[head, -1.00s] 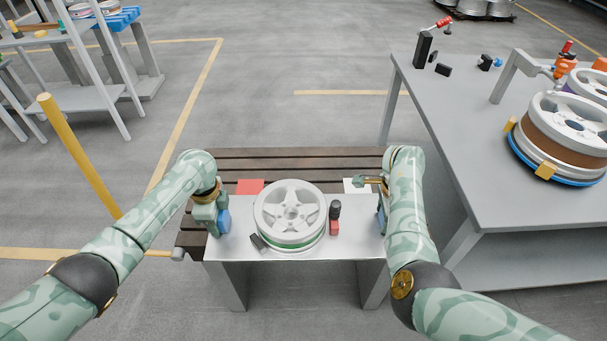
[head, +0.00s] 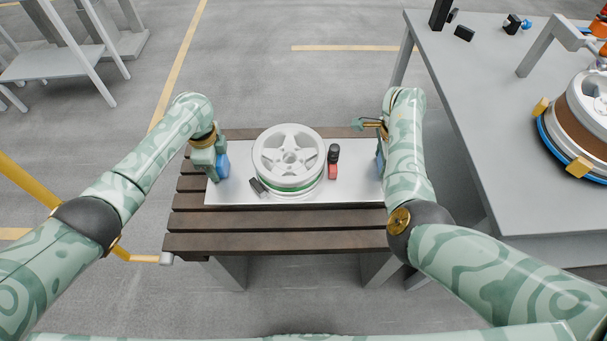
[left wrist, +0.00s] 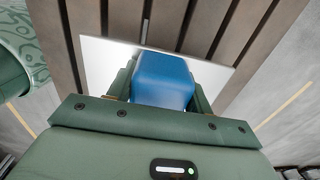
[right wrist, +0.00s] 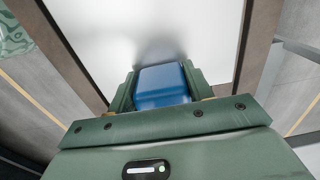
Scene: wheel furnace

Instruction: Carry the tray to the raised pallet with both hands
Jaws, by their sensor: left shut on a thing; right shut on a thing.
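The tray (head: 228,195) is a flat silver-grey sheet with a blue handle at each end. It carries a pale five-spoke wheel (head: 289,152) with a green band low down, a small red block with a black top (head: 333,162), and a small dark piece (head: 258,187). The raised pallet (head: 280,243), dark slats on grey legs, lies under the tray. I cannot tell whether they touch. My left gripper (head: 214,160) is shut on the left blue handle (left wrist: 163,78). My right gripper (head: 381,162), partly hidden by its arm, is shut on the right blue handle (right wrist: 162,86).
A grey table (head: 470,110) on the right holds a brown-banded wheel (head: 577,135) with yellow clamps. A yellow rail (head: 30,182) stands at the left, near the pallet. A grey rack (head: 55,65) is at the far left. The floor behind the pallet is clear.

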